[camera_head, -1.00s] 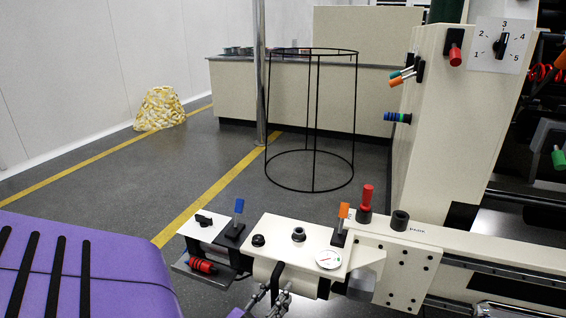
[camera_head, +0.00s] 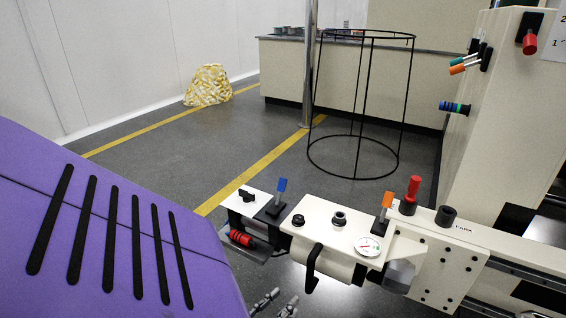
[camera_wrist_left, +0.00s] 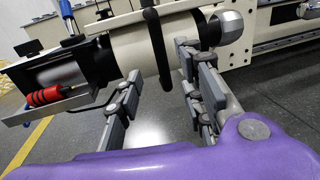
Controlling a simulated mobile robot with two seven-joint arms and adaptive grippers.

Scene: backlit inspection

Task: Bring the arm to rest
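A beige machine arm (camera_head: 330,222) extends left from a rail carriage, with a black loop handle (camera_head: 314,268) hanging at its front. A red-handled pin (camera_head: 412,192) stands upright in a black collar on it, beside an empty-looking black collar (camera_head: 446,216) marked PARK. My left gripper (camera_head: 276,304) is at the lower edge, below and left of the handle and apart from it in the head view. In the left wrist view my left gripper (camera_wrist_left: 158,75) has its fingers spread, with the black handle (camera_wrist_left: 155,45) showing between them; contact cannot be told. My right gripper is not seen.
The machine arm also carries a blue lever (camera_head: 282,187), an orange lever (camera_head: 387,200), a red grip (camera_head: 241,237) and a gauge (camera_head: 367,246). A beige column (camera_head: 490,130) stands right. A black wire frame (camera_head: 360,100) and a pole stand behind. Floor is open at left.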

